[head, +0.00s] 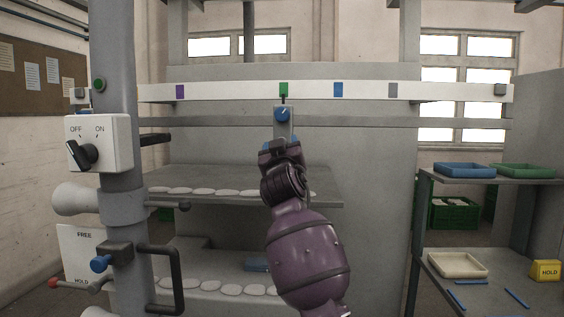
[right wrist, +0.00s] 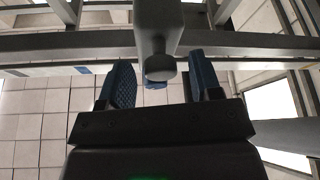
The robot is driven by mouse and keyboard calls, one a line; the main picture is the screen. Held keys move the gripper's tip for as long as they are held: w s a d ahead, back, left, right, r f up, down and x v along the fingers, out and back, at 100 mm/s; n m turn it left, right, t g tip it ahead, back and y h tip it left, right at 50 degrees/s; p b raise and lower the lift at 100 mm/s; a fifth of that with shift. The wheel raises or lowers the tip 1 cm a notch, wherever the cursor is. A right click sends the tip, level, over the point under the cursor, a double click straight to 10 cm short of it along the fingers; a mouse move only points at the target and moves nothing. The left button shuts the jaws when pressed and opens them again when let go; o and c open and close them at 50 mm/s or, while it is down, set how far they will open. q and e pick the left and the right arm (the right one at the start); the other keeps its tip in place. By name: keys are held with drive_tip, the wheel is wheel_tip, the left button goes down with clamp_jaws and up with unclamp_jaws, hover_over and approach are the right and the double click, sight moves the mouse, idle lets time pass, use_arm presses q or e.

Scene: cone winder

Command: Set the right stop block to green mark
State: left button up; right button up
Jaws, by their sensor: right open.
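A white strip (head: 230,91) on the machine carries a purple mark (head: 180,92), a green mark (head: 284,89), a blue mark (head: 338,90) and a grey mark (head: 393,90). A grey stop block (head: 283,128) with a blue knob (head: 282,114) sits on the rail below the strip, and its thin pointer stands under the green mark. My right gripper (head: 281,148) is just below the knob. In the right wrist view, its blue fingers (right wrist: 158,75) are open on either side of a grey block with a round end (right wrist: 160,66), seemingly not closed on it. My left gripper is not in view.
A column with an OFF/ON switch box (head: 98,143) and a bent handle (head: 165,280) stands at left. Shelves with white discs (head: 203,191) lie below the rail. At right, a rack holds a blue tray (head: 464,169), a green tray (head: 525,170) and a cream tray (head: 457,265).

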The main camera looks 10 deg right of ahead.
drive_tip(key=v, duration=0.9)
drive_tip(key=shift+s, duration=0.1)
drive_tip(key=s+d+f+g+y, duration=0.1)
drive_tip(key=s+d+f+y, duration=0.2)
drive_tip(key=f, duration=0.9)
drive_tip(key=s+d+f+g, duration=0.25)
drive_tip(key=s+f, duration=0.25)
drive_tip(key=f, duration=0.6)
drive_tip(key=s+d+f+g+y, duration=0.1)
drive_tip(key=s+d+f+y, duration=0.2)
drive_tip(key=f, duration=0.9)
drive_tip(key=s+d+f+g+h, duration=0.1)
drive_tip(key=s+d+f+g, duration=0.2)
drive_tip(key=s+f, duration=0.9)
drive_tip(key=s+d+f+g+h, duration=0.2)
drive_tip(key=s+d+f, duration=0.4)
drive_tip(key=s+f, duration=0.6)
drive_tip(key=s+g, duration=0.1)
drive_tip(key=s, duration=0.3)
drive_tip(key=shift+d+f+m, duration=0.25)
drive_tip(key=shift+d+m, duration=0.05)
drive_tip(key=shift+m, duration=0.1)
drive_tip(key=shift+g, duration=0.25)
